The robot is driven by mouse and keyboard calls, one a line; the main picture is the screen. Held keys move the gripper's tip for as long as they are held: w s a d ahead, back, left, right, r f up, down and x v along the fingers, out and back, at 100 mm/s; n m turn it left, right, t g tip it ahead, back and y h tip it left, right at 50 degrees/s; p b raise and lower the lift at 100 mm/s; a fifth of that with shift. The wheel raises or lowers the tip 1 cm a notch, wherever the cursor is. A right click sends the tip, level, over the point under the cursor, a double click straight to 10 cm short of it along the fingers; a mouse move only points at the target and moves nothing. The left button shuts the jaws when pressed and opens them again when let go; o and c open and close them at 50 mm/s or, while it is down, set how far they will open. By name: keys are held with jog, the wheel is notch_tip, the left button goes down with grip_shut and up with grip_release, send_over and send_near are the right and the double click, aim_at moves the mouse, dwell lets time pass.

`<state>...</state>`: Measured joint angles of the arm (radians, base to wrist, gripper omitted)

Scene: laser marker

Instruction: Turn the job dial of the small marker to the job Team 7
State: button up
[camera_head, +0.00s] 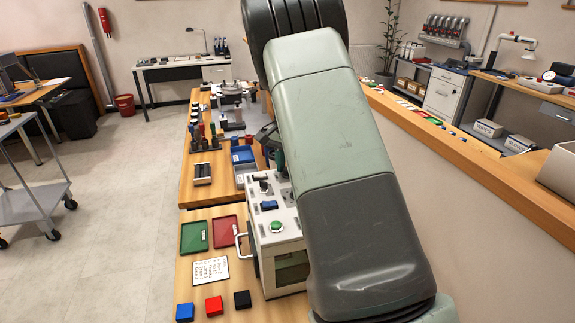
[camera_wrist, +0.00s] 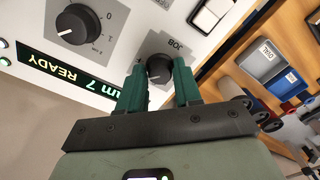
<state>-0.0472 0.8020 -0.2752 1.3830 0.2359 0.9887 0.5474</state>
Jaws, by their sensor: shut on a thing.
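The small marker (camera_head: 262,236) is a white box with a green button on the bench in the head view, partly hidden by my arm. In the wrist view its panel appears upside down. The job dial (camera_wrist: 158,66) is a black knob on a grey plate labelled JOB. My gripper (camera_wrist: 158,78) has its two green fingers on either side of this knob, closed on it. In the head view my arm hides most of the gripper.
A second black knob (camera_wrist: 78,24) with a numbered scale sits beside the job dial. Green (camera_head: 194,237) and red (camera_head: 226,231) trays, a printed card (camera_head: 209,270) and coloured blocks (camera_head: 214,306) lie left of the marker.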

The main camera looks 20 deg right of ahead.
jog(key=shift+m, duration=0.6)
jog(key=o, duration=1)
jog(key=shift+o, duration=0.2)
notch_tip(320, 180, up, 11)
